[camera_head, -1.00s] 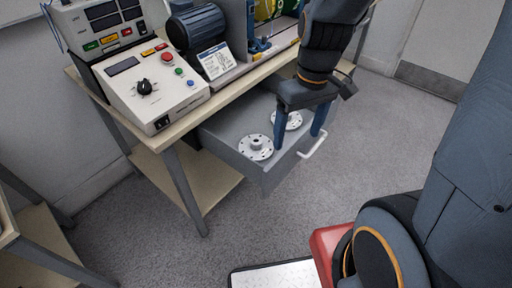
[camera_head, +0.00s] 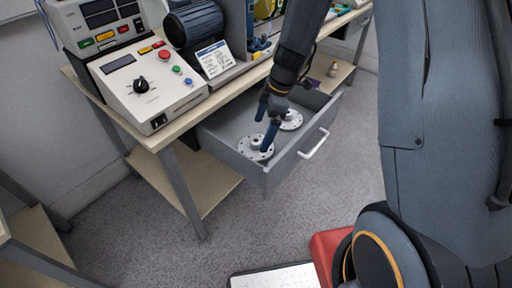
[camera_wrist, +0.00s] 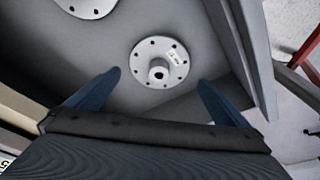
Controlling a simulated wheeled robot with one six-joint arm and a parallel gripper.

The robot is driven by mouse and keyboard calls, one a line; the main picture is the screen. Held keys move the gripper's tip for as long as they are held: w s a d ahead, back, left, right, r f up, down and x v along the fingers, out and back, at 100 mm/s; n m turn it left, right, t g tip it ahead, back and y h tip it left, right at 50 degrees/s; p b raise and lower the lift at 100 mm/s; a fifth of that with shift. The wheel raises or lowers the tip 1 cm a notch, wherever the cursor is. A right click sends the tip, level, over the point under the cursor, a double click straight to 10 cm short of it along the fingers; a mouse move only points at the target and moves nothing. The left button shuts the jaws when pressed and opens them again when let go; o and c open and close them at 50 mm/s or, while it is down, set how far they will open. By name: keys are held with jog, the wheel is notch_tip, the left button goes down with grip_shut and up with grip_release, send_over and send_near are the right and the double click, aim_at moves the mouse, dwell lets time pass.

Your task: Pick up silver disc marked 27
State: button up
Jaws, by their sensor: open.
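Two silver flanged discs lie flat in the open grey drawer.
The drawer's front wall (camera_head: 292,166) carries a white handle (camera_head: 314,144). The workbench edge (camera_head: 190,120) runs above the drawer's left side, with a control box (camera_head: 150,85) and motor (camera_head: 194,32) on it. Floor right of the drawer is clear.

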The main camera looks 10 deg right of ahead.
aim_at(256, 140)
jog(key=shift+p+x, duration=0.55)
jog(key=shift+x, duration=2.75)
jog(key=shift+w+a, duration=0.1)
jog(key=shift+a, duration=0.1)
jog(key=shift+r, duration=0.1)
jog(key=c, duration=1.2)
jog(key=shift+o, duration=0.2)
